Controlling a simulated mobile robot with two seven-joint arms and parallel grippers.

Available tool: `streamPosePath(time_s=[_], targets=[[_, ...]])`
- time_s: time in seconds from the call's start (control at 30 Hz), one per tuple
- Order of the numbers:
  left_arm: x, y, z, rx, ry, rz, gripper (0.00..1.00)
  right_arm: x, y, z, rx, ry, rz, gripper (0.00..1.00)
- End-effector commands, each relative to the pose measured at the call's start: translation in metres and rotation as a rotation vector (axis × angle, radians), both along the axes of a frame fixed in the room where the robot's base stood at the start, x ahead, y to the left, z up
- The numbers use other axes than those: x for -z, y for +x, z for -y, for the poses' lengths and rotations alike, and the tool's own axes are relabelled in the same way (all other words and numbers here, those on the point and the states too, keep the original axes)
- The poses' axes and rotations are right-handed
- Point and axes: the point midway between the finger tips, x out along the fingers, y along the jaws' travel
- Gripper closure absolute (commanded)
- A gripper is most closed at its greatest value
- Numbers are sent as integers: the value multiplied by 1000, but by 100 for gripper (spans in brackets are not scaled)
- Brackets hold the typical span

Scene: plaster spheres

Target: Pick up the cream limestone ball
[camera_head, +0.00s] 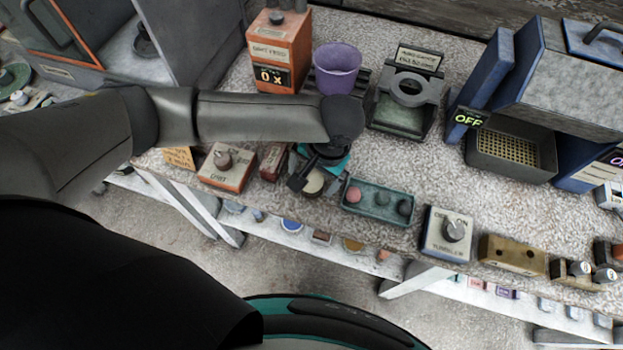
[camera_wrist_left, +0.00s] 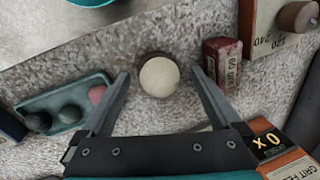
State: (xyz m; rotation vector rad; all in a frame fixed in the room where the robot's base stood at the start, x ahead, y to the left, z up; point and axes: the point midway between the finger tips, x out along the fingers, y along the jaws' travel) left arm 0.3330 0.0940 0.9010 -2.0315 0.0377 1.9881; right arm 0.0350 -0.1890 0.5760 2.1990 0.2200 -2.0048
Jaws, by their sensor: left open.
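The cream limestone ball (camera_head: 313,182) sits on the speckled worktop near its front edge, partly covered by my left gripper in the head view. In the left wrist view the ball (camera_wrist_left: 159,78) is round and pale, with a dark brown rim showing behind it. My left gripper (camera_head: 314,187) is over the ball with its jaws open. In the left wrist view its fingers (camera_wrist_left: 161,74) stand one on each side of the ball, with a gap on both sides. My right gripper is not in view.
A teal tray (camera_head: 347,208) with a pink ball and two dark ones lies close by. A red grit block (camera_wrist_left: 223,60) is close to one finger. A knobbed box (camera_head: 228,167) and a tumbler switch box (camera_head: 447,234) stand along the front edge. A purple bucket (camera_head: 337,68) stands behind.

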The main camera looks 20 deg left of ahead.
Motion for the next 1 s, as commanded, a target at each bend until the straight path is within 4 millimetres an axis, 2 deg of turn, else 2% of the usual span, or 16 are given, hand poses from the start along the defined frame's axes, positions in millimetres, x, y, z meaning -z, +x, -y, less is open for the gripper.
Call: streamPosePath(time_s=[0.1,0.3,1.0], targets=[[7,0,-2,1,1,1,3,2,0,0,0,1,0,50],[6,0,-2,1,0,1,3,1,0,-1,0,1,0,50],[6,0,-2,0,1,1,81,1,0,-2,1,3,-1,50]])
